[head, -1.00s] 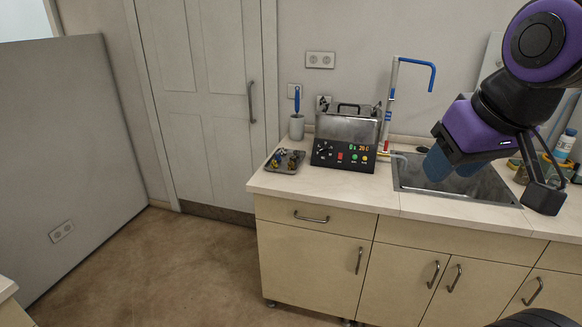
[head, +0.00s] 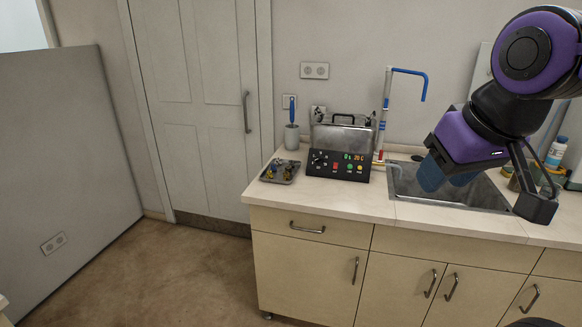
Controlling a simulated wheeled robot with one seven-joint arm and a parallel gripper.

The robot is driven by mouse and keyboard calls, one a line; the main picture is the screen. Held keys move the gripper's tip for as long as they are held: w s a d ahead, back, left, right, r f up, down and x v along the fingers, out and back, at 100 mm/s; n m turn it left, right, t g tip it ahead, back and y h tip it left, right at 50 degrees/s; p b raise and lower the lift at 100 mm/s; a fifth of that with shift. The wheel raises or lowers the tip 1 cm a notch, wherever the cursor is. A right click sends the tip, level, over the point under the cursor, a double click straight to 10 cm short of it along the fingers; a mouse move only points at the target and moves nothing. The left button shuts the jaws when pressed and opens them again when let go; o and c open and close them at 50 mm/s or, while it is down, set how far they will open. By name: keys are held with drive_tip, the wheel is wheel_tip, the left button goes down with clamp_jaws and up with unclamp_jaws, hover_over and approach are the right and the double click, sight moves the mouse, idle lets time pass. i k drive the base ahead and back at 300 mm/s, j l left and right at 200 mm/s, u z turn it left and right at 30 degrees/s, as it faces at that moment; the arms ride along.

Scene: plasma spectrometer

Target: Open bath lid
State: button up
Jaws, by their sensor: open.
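The bath (head: 338,167) stands on the counter left of the sink, with a black front panel of coloured buttons and a lit display. Its metal lid (head: 341,137) has a dark handle (head: 343,119) on top and appears closed. My gripper (head: 447,178) hangs over the sink, to the right of the bath and apart from it. Its blue fingers point down and left. It is open with nothing seen between the fingers. The arm's purple wrist hides part of the sink.
A metal tray (head: 267,176) with small items lies left of the bath, and a white cup (head: 291,138) with a blue-handled tool stands behind it. A blue-tipped tap (head: 386,110) rises between bath and sink (head: 405,182). Bottles stand at the right. Floor before the cabinets is clear.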

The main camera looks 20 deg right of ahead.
sight(330, 118)
drive_tip(key=i+z, duration=0.2)
drive_tip(key=i, duration=0.4)
drive_tip(key=i+z, duration=0.2)
drive_tip(key=i, duration=0.35)
drive_tip(key=i+j+z, duration=0.25)
drive_tip(key=i, duration=0.3)
